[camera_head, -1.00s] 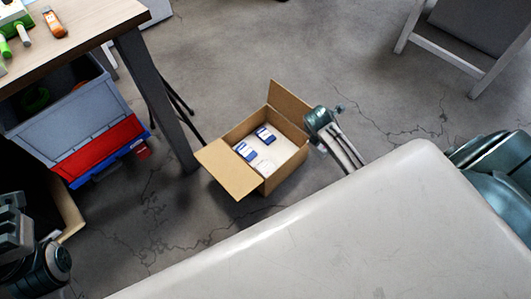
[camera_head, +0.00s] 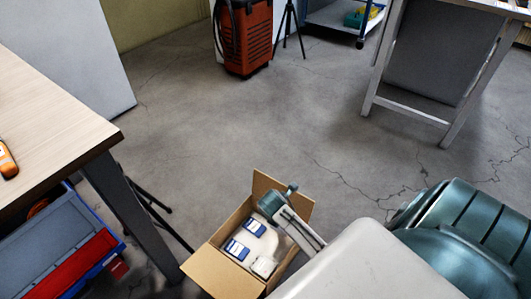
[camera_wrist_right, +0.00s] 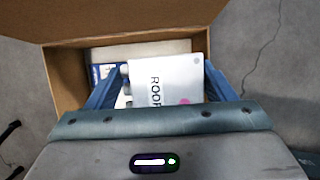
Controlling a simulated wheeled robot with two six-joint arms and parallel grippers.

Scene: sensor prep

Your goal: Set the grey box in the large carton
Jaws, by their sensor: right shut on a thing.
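The large carton (camera_head: 213,272) stands open on the floor, low in the head view, with its flaps folded out. Its brown wall (camera_wrist_right: 60,85) shows in the right wrist view. My right gripper (camera_wrist_right: 162,88) is over the carton opening, its blue fingers shut on the light grey box (camera_wrist_right: 180,72), which has dark lettering and a pink dot. In the head view my right wrist (camera_head: 280,203) is at the carton's back right side; the fingertips are hidden there. I cannot tell whether the box touches the contents below. My left gripper is out of view.
White packs with blue labels (camera_head: 254,226) lie in the carton. A wooden table (camera_head: 60,125) stands at left, above a grey-and-red crate (camera_head: 75,262). A black tripod leg (camera_head: 160,212) is beside the carton. The floor behind the carton is clear.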

